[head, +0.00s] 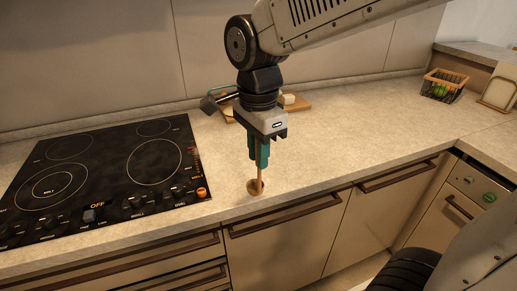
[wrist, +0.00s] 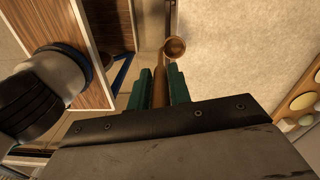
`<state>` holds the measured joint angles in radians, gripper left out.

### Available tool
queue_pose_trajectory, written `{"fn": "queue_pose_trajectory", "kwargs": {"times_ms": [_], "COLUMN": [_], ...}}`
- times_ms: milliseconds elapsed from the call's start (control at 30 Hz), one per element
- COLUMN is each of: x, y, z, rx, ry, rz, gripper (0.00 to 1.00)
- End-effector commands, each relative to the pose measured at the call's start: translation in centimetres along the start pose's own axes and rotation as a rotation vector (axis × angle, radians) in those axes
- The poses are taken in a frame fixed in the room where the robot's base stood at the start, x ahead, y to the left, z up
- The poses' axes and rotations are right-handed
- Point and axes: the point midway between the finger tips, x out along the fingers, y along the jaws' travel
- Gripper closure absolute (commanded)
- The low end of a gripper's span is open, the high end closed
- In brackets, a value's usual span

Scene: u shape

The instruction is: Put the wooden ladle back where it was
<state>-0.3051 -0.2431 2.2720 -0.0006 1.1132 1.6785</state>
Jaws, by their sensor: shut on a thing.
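The wooden ladle hangs bowl-down from my gripper (head: 259,157), and its small round bowl (head: 256,188) is at the counter's front part, just right of the cooktop. I cannot tell whether the bowl touches the counter. In the wrist view the ladle's handle (wrist: 160,86) lies between the two green fingers of my gripper (wrist: 161,84), and its bowl (wrist: 175,48) shows beyond the fingertips. My gripper is shut on the handle. The upper handle is hidden by the fingers.
A black cooktop (head: 105,172) lies left on the stone counter (head: 345,127). A wooden board (head: 300,104) with a pale block lies behind my gripper, partly hidden. A wire basket (head: 439,90) with green things and a wooden rack (head: 498,92) stand far right. The counter right of my gripper is clear.

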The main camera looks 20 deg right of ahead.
Motion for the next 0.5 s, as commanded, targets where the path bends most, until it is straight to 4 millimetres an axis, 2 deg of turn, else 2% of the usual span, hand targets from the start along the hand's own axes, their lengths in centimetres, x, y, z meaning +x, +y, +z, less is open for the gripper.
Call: {"fn": "queue_pose_trajectory", "kwargs": {"times_ms": [500], "x": [1.3], "y": [-10.0], "z": [-8.1], "rx": [0.004], "ry": [0.0], "rz": [0.001], "gripper": [1.0]}}
